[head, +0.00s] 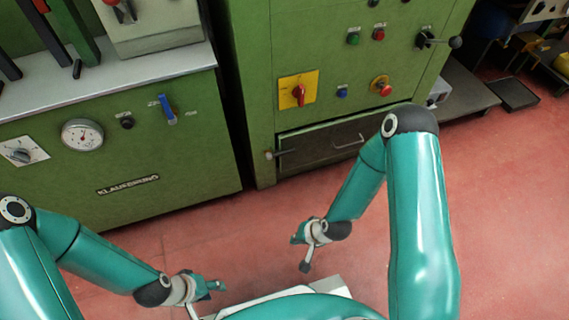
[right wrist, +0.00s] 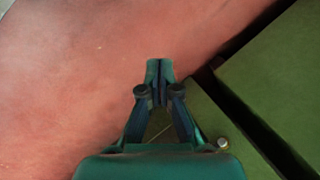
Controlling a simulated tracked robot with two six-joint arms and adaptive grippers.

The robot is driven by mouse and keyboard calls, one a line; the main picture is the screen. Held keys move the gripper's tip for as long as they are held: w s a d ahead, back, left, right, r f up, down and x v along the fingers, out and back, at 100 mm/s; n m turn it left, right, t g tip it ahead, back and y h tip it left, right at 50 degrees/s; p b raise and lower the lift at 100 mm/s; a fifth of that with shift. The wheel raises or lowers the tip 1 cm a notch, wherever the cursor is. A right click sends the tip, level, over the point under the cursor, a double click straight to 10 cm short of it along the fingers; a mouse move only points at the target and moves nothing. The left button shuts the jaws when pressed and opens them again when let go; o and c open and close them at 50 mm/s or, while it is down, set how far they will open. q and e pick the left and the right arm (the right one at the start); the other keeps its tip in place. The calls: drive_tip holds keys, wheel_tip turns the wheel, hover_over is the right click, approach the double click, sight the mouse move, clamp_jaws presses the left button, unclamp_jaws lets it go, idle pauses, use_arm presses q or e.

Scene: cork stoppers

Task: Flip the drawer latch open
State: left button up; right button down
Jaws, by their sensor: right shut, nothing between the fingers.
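The drawer latch (head: 280,153) is a short dark lever with a pale round end at the left edge of a dark green drawer (head: 318,150), low on the middle cabinet. The lever lies about level. My right gripper (head: 297,237) is below and in front of the latch, apart from it. In the right wrist view the right gripper's fingers (right wrist: 160,68) are together, with nothing between them. My left gripper (head: 220,287) is low at the left over the floor, far from the latch. It is too small to tell if it is open.
The drawer has a thin bar handle (head: 349,144). Above it are a red rotary switch (head: 298,93) on a yellow plate and several buttons. A small pale knob (right wrist: 222,144) shows beside the gripper in the right wrist view. Red floor (head: 220,225) is clear before the cabinets.

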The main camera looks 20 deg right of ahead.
sight(284, 161)
drive_tip(key=w+d+f+m+t+h, duration=0.1)
drive_tip(key=w+d+f+m+t, duration=0.2)
drive_tip(key=w+m+t, duration=0.5)
drive_tip(key=w+d+f+m+t+h, duration=0.2)
drive_tip(key=w+m+t, duration=0.7)
drive_tip(key=m, duration=1.2)
drive_tip(key=shift+w+d+f, duration=0.4)
drive_tip(key=shift+d+f, duration=0.2)
drive_tip(key=shift+f, duration=0.3)
drive_tip(key=shift+w, duration=0.1)
drive_tip(key=b+x, duration=0.2)
drive_tip(key=x, duration=0.7)
drive_tip(key=shift+w+r+b, duration=0.1)
drive_tip(key=shift+w+b, duration=0.15)
drive_tip(key=shift+b, duration=0.1)
wheel_tip(284, 161, up, 4)
drive_tip(key=shift+w+r+p, duration=0.1)
drive_tip(key=shift+r+p, duration=0.1)
drive_tip(key=shift+p, duration=0.75)
